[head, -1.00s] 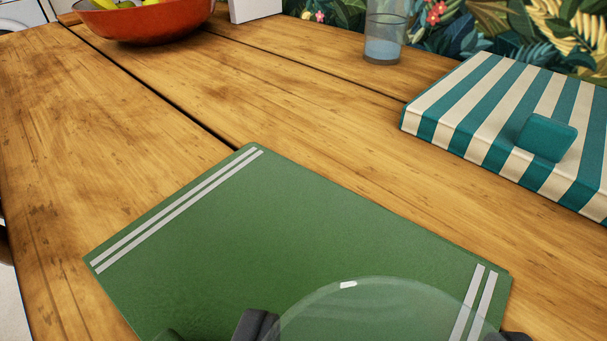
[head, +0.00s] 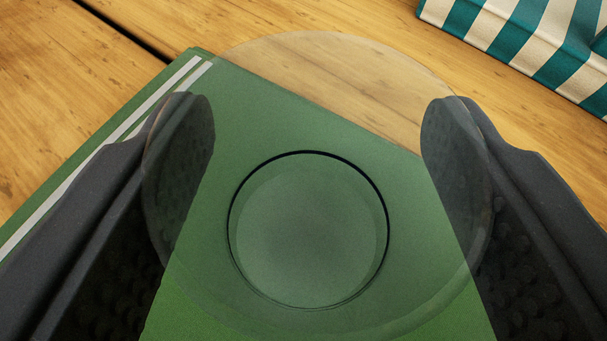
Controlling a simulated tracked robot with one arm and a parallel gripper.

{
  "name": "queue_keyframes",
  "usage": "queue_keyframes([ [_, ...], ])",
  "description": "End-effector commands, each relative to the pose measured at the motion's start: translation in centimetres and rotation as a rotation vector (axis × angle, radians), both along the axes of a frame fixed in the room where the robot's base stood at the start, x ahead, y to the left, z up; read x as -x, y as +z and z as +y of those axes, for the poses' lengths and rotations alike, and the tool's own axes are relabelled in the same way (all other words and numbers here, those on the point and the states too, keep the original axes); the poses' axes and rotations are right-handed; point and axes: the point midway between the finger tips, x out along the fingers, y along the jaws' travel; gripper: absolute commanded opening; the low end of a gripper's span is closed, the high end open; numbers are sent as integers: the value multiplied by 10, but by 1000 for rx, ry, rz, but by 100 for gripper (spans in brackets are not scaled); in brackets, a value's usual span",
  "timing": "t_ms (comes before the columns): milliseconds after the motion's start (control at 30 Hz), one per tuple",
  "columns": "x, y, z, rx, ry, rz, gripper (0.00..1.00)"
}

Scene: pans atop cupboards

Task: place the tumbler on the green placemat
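A clear tumbler (head: 308,235) fills the middle of the head view, seen from above through its wide round rim. Its smaller round base shows as a dark-edged ring over the green placemat (head: 270,105). I cannot tell whether the base touches the mat. My gripper (head: 318,150) has one dark finger on each side of the tumbler, shut against its walls. The fingers show partly through the clear glass. The mat has a pale double stripe along its left edge; the tumbler and fingers cover much of the rest.
The wooden table (head: 290,25) is bare beyond the mat and to its left. A dark gap between planks runs at the upper left.

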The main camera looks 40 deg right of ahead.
Motion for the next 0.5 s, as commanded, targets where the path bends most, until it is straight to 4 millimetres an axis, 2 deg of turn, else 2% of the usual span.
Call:
queue_keyframes([
  [33, 0, -11, 0, -2, 0, 3, 31],
  [100, 0, -18, 0, -2, 0, 3, 31],
  [467, 0, -19, 0, 0, 1, 0, 31],
  [500, 0, -19, 0, 1, 1, -1, 68],
])
